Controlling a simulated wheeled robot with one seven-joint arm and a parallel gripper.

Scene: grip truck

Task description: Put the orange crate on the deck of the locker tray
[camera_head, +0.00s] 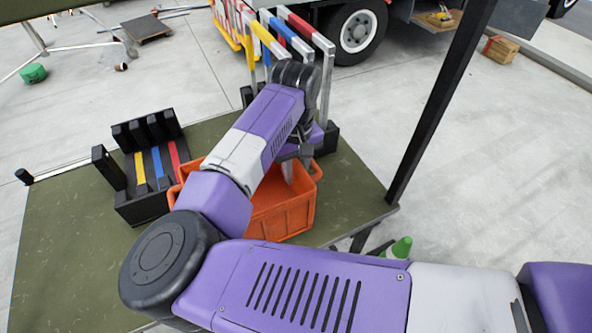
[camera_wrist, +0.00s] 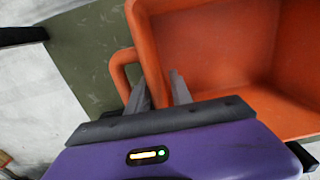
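The orange crate (camera_head: 285,222) is open-topped and empty as far as I see, at the right part of the green table, partly behind my arm. Its inside and a looped side handle fill much of the wrist view (camera_wrist: 235,45). My gripper (camera_wrist: 160,88) is at the crate's handle side, one finger by the handle loop and one inside the crate.
A black rack (camera_head: 142,178) with coloured bars stands left of the crate on the green table (camera_head: 62,250). Upright coloured frames (camera_head: 292,38) stand behind my gripper. A dark post (camera_head: 440,100) rises at the table's right corner. A wooden box (camera_head: 501,49) sits on open pavement.

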